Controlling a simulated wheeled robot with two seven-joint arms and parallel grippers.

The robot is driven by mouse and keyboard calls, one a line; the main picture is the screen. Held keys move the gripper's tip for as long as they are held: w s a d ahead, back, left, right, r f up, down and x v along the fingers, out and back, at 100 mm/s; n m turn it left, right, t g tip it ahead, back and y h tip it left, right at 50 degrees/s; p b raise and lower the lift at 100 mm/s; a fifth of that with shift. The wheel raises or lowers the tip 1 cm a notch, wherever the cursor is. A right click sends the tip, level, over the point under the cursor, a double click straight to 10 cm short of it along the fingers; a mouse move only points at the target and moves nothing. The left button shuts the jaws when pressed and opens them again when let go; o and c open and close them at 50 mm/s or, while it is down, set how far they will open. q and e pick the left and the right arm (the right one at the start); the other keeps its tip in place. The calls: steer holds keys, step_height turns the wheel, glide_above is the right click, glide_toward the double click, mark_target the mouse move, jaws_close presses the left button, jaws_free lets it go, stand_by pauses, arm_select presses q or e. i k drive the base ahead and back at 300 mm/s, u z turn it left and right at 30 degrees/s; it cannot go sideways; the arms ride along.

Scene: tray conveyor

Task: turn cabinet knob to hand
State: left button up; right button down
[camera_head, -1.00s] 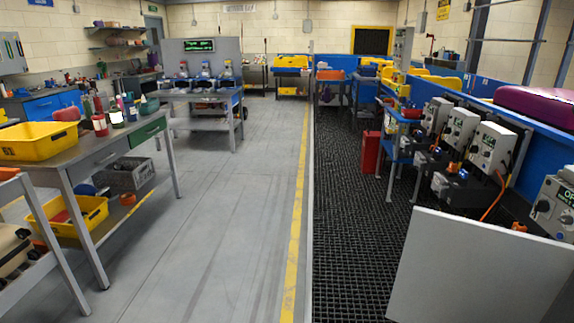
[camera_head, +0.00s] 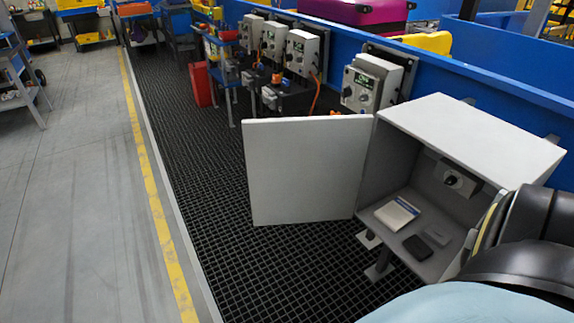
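A white cabinet (camera_head: 478,125) stands at the right with its door (camera_head: 305,168) swung wide open to the left. Inside, on the grey back wall, is a small box with a dark round knob (camera_head: 451,180). The knob's exact setting is too small to read. A pale booklet (camera_head: 397,213) and a dark flat item (camera_head: 418,247) lie on the cabinet floor. A dark rounded arm part of mine covers the lower right, in front of the cabinet's right side. Neither gripper shows in the view.
Several grey control boxes (camera_head: 303,50) line the blue conveyor wall (camera_head: 445,72) behind the cabinet. A magenta case (camera_head: 355,10) rests above. A red bin (camera_head: 201,84) stands farther back. Black grid matting (camera_head: 190,160) and grey floor (camera_head: 65,200) are clear at the left.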

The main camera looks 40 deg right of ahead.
mark_target(451, 181)
steer(key=i, duration=4.6)
steer(key=z, duration=4.9)
steer(key=i, duration=1.65)
